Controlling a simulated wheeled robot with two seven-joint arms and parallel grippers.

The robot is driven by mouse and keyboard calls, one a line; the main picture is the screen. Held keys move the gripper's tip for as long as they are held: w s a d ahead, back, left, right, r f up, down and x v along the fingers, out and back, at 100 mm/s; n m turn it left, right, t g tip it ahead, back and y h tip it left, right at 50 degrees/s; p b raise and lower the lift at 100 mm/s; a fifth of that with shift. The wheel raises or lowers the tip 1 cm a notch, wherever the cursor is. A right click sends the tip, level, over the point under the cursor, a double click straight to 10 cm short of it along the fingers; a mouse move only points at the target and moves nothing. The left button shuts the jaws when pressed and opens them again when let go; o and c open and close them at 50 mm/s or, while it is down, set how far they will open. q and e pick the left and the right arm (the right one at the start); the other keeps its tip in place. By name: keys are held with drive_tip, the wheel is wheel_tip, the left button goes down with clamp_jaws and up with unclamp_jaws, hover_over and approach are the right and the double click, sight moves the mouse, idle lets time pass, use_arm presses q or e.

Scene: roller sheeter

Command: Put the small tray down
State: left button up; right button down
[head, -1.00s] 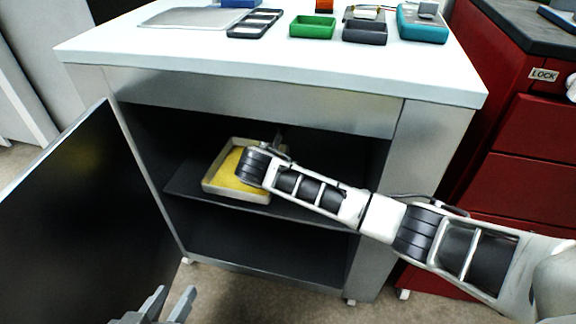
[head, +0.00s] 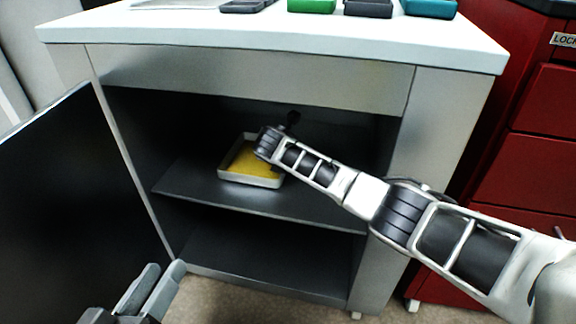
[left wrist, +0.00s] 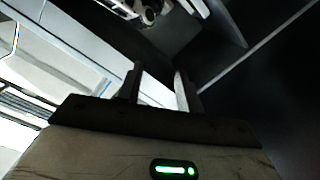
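The small tray (head: 225,172) is pale and shallow, with a yellow layer inside. It is inside the open cabinet, at the middle shelf (head: 305,208), back from the shelf's front edge. I cannot tell whether it rests on the shelf or is held just above it. My right arm reaches in from the right, and its wrist end covers the tray's upper right part. The right gripper's fingers are hidden there, so their grip cannot be seen. My left gripper (head: 150,290) is open and empty in front of the cabinet at lower left; its parted fingers also show in the left wrist view (left wrist: 157,90).
The open black door (head: 50,200) stands at the left of the cabinet. The white worktop (head: 270,35) above carries several bins, including a green one (head: 312,6). A red drawer unit (head: 540,130) stands at right. The shelf is clear around the tray.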

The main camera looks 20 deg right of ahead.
drive_tip(key=shift+w+d+f, duration=0.1)
drive_tip(key=shift+w+f, duration=0.1)
drive_tip(key=shift+f, duration=0.05)
drive_tip(key=shift+r, duration=0.15)
use_arm(q)
drive_tip(key=shift+w+a+r+m+t, duration=0.15)
drive_tip(key=shift+w+r+m+t, duration=0.3)
drive_tip(key=shift+r, duration=0.2)
use_arm(e)
drive_tip(key=c, duration=1.6)
unclamp_jaws()
drive_tip(key=shift+f, duration=0.2)
drive_tip(key=shift+r, duration=0.1)
